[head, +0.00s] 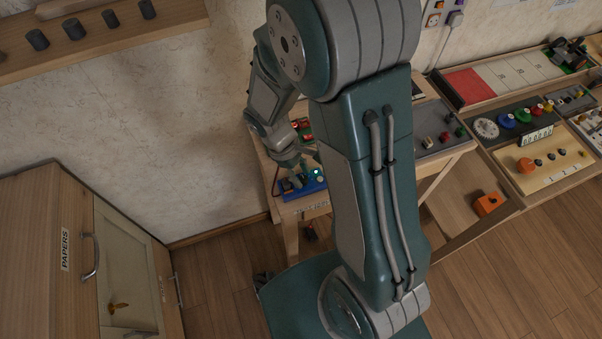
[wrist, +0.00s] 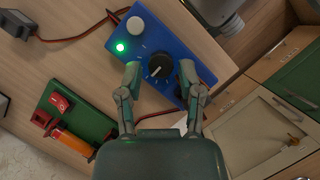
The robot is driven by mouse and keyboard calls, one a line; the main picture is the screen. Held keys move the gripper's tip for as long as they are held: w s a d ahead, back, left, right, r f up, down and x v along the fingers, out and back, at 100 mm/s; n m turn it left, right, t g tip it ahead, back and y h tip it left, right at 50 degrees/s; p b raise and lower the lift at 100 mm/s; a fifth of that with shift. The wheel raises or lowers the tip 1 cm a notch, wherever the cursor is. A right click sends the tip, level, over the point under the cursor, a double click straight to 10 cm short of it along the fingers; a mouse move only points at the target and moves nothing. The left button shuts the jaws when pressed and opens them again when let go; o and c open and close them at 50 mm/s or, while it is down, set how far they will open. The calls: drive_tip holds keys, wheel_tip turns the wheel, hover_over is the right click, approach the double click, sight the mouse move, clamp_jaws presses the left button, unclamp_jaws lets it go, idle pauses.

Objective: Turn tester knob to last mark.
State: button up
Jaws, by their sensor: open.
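The blue tester box (wrist: 185,42) lies on the wooden bench. Its black knob (wrist: 160,65) carries a white pointer line that points toward the lower left in the wrist view. A green lamp (wrist: 120,47) glows on the box, and a pale round button (wrist: 135,24) sits near one end. The scale marks around the knob are too small to tell. My gripper (wrist: 160,76) is open, with one finger on each side of the knob; contact cannot be told. In the head view the tester (head: 312,187) is partly hidden by my gripper (head: 293,170).
A green board (wrist: 80,118) with red and orange parts lies beside the tester. A dark adapter (wrist: 18,23) with red and black wires lies nearby. A wooden cabinet (head: 40,260) stands at the left. A bench with coloured knobs (head: 520,115) is at the right.

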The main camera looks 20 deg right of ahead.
drive_tip(key=shift+d+f, duration=0.1)
drive_tip(key=shift+f, duration=0.2)
clamp_jaws()
